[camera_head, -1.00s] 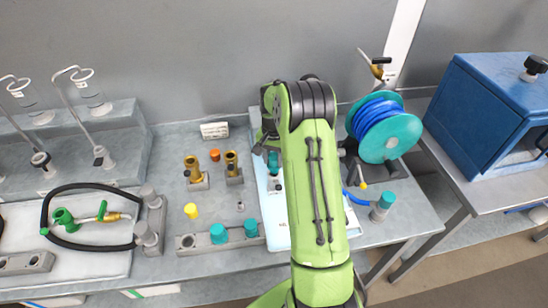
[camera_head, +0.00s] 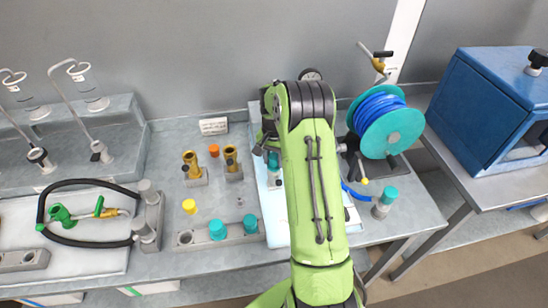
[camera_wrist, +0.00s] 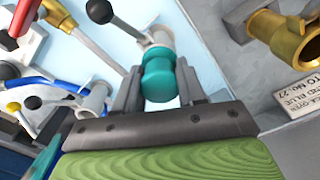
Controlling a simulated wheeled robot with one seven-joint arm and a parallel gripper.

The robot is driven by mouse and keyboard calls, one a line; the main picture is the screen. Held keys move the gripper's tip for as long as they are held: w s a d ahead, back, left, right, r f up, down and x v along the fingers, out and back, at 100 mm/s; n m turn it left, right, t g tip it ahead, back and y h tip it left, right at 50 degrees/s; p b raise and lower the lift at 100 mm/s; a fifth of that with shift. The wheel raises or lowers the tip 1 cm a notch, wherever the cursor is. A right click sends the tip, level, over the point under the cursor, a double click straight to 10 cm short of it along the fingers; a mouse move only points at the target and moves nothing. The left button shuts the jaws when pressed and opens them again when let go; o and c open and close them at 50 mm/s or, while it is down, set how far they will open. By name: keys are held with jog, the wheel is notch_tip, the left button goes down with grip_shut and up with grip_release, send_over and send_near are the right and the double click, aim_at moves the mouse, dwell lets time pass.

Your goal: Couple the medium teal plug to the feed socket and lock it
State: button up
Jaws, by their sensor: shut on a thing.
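In the wrist view my gripper (camera_wrist: 158,92) is shut on a teal plug (camera_wrist: 158,76), with one finger on each side of it. The plug's far end meets a pale grey cylindrical body (camera_wrist: 160,38). A thin lever with a black ball knob (camera_wrist: 99,11) reaches that body. I cannot tell whether the plug is seated or locked. In the head view a teal piece (camera_head: 273,159) shows just left of my arm, over the pale blue board; my arm hides most of the gripper area. Which fitting is the feed socket is not clear.
Brass fittings (camera_head: 191,166) stand left of my arm, and one shows in the wrist view (camera_wrist: 297,38) beside a label (camera_wrist: 300,86). Teal caps (camera_head: 217,230) sit in a grey block in front. A blue hose reel (camera_head: 392,134) stands close on the right.

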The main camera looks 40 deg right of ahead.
jog(key=shift+f, duration=0.3)
dwell(0.6)
jog(key=o, duration=1.1)
jog(key=shift+o, duration=0.3)
notch_tip(320, 180, up, 8)
jog(key=p, duration=0.5)
jog(key=shift+f, duration=0.1)
